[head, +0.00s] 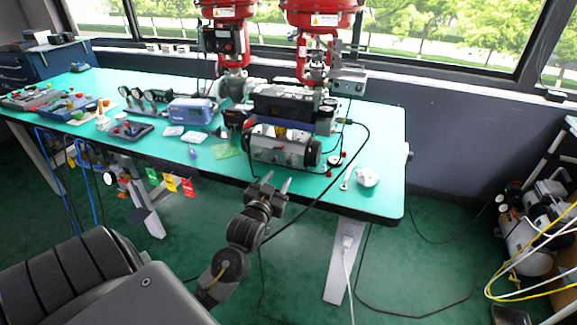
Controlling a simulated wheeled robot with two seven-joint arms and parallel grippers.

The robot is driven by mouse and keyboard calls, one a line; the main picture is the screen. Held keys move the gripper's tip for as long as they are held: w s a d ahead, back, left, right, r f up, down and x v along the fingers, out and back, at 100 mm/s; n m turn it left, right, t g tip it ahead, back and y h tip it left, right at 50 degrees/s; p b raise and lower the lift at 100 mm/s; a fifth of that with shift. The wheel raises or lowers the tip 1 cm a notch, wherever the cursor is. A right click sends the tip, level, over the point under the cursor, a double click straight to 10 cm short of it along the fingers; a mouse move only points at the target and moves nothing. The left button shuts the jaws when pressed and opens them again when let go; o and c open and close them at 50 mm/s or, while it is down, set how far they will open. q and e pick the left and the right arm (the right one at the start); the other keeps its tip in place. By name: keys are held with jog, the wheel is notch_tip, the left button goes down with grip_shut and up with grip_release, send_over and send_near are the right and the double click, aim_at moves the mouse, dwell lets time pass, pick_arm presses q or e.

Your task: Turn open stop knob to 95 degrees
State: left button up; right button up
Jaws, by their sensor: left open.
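A valve positioner assembly (290,104) with a dark housing stands at the right part of the green bench. Below it, at the bench's front edge, is a silver cylinder unit (275,150) with dark ends. The open stop knob is too small to pick out for certain among the fittings. My left gripper (277,181) is in front of the bench edge, just below the silver cylinder unit in the picture. Its two fingers are apart, point up towards the unit, and hold nothing. My right gripper is not in view.
Two red valve actuators (322,15) rise behind the positioner. A blue calibrator (192,111) and gauges are left. Dark cables run near the unit. Coloured tags hang below the edge.

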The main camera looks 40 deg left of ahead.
aim_at(289, 163)
pick_arm(q)
jog(key=x, duration=0.9)
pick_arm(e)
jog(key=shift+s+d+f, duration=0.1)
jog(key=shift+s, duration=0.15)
pick_arm(q)
jog(key=shift+c, duration=0.3)
